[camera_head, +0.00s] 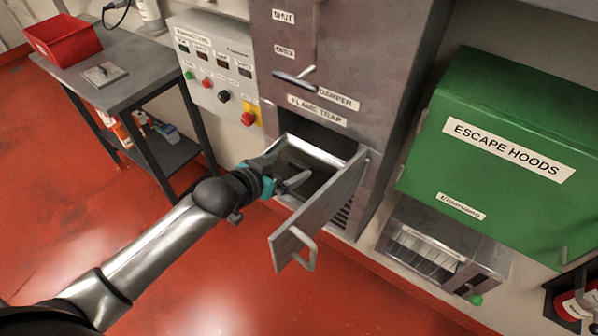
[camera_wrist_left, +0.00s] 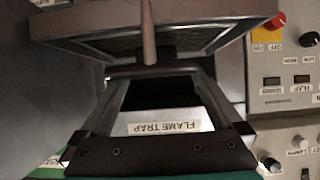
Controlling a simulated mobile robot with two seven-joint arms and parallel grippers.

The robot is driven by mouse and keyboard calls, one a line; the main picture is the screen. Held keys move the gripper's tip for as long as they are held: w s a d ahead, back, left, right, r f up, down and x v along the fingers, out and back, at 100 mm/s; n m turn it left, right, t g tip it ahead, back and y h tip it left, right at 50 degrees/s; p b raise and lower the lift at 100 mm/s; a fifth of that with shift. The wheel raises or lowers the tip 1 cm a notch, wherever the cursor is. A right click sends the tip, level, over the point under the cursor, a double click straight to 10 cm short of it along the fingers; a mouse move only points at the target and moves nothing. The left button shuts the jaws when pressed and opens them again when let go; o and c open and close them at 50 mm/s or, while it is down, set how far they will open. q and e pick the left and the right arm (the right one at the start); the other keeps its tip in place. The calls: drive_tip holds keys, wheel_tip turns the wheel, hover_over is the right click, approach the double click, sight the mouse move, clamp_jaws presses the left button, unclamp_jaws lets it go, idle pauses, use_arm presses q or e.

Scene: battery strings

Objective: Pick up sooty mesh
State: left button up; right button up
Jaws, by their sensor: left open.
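The sooty mesh (camera_head: 312,152) is a dark panel in a pale metal frame, lying at the open mouth of the flame trap (camera_head: 316,110). It also shows in the left wrist view (camera_wrist_left: 192,42), with a brownish bar in front of it. My left gripper (camera_head: 288,182) is open at the near left edge of the frame. In the left wrist view its two fingers (camera_wrist_left: 158,82) reach toward the frame with nothing held between them. I cannot tell whether they touch it. My right gripper is not in view.
The flame trap's door (camera_head: 325,208) hangs open just right of my left gripper, its handle (camera_head: 305,248) toward me. A control panel (camera_head: 215,70) is at the left. A table with a red bin (camera_head: 62,40) stands farther left. Red floor is clear in front.

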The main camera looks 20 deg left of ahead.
sight(299, 163)
use_arm(q)
drive_tip(key=shift+b+x, duration=0.55)
drive_tip(key=shift+x, duration=2.2)
drive_tip(key=shift+s+d+f, duration=0.15)
drive_tip(key=shift+c, duration=0.4)
clamp_jaws()
